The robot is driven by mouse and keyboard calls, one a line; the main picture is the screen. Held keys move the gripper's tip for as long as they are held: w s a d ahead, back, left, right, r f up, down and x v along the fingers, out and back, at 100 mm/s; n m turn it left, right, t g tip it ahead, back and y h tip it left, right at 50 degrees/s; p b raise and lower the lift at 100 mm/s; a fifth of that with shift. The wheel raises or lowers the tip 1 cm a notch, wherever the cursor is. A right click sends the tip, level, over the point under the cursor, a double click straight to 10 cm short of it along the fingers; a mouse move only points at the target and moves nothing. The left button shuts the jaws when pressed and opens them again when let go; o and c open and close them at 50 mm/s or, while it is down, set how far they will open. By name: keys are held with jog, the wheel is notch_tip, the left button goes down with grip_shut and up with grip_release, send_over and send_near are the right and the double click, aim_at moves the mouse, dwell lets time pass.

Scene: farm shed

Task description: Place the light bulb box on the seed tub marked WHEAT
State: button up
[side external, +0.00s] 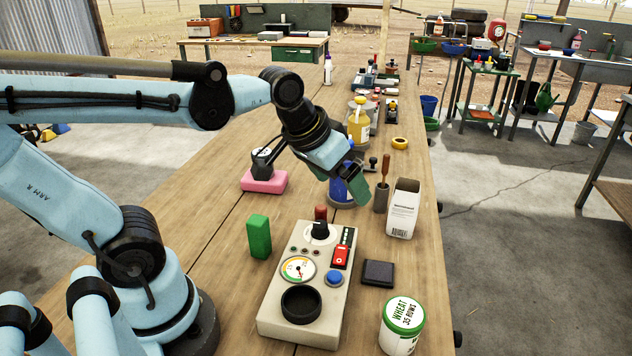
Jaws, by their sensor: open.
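The seed tub marked WHEAT (403,326) is white with a green lid rim and stands at the near right of the bench. A white carton with small print and a barcode (403,208) stands upright farther back, near the right edge. It looks like the light bulb box, but its print is too small to read. My gripper (346,187) is open and tilted down to the right, above the bench and left of the carton. It partly covers a blue container (341,192) behind it. I see nothing held between its fingers.
A grey control box (308,285) with gauge and knobs stands left of the tub. A dark square block (378,273) lies between carton and tub. A pen holder (381,197) stands beside the carton. A green block (258,236) and pink-based item (264,181) are left.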

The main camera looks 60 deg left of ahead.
jog(key=w+r+n+g, duration=0.3)
jog(key=w, duration=0.6)
jog(key=n+g, duration=0.3)
send_near(404, 209)
jog(key=w+a+r, duration=0.2)
jog(key=shift+w+f, duration=0.2)
jog(key=shift+f, duration=6.35)
jog(key=shift+r, duration=0.1)
jog(key=c, duration=1.1)
